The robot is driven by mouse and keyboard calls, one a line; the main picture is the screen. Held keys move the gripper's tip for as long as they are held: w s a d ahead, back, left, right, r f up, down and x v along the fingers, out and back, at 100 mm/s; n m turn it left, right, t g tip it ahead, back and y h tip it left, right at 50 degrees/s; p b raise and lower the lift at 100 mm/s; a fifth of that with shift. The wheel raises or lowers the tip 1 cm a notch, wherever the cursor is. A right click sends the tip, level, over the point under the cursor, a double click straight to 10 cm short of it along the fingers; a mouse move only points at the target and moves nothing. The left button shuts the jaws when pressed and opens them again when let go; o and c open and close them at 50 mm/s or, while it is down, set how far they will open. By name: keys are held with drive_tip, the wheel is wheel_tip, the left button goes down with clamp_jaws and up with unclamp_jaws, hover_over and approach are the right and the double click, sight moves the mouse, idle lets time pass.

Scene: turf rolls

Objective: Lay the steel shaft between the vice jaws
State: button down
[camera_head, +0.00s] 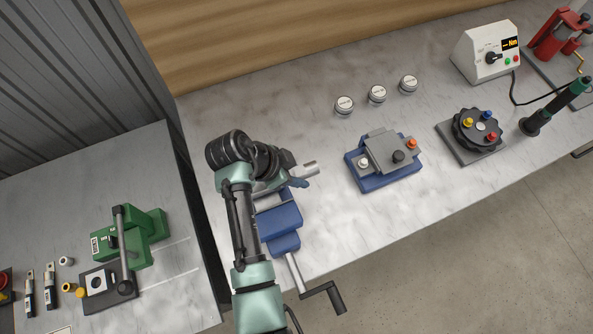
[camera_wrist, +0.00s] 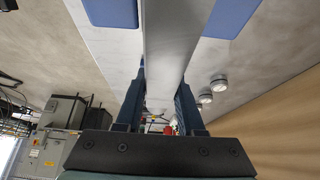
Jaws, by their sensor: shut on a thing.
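The steel shaft (camera_head: 308,169) is a plain grey bar. Its end sticks out to the right of my gripper (camera_head: 284,178) in the head view. In the wrist view the shaft (camera_wrist: 170,40) runs up between the two fingers of my gripper (camera_wrist: 158,90), which is shut on it. The blue vice (camera_head: 283,219) stands at the bench's left end, with my arm covering much of it. In the wrist view blue vice parts (camera_wrist: 232,14) show on both sides of the shaft. Whether the shaft touches the jaws is hidden.
The vice's crank handle (camera_head: 333,297) juts past the bench's front edge. A blue fixture with a grey block (camera_head: 385,155) stands to the right. Several white-lidded round tins (camera_head: 377,94) sit behind it. A green press (camera_head: 130,240) is on the separate left table. Bench between vice and fixture is clear.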

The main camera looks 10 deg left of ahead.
drive_tip(key=shift+s+f+b, duration=0.15)
drive_tip(key=shift+f+b, duration=3.75)
drive_tip(key=shift+f, duration=0.9)
drive_tip(key=shift+a+f, duration=0.15)
drive_tip(key=shift+f, duration=0.15)
drive_tip(key=shift+r, duration=0.1)
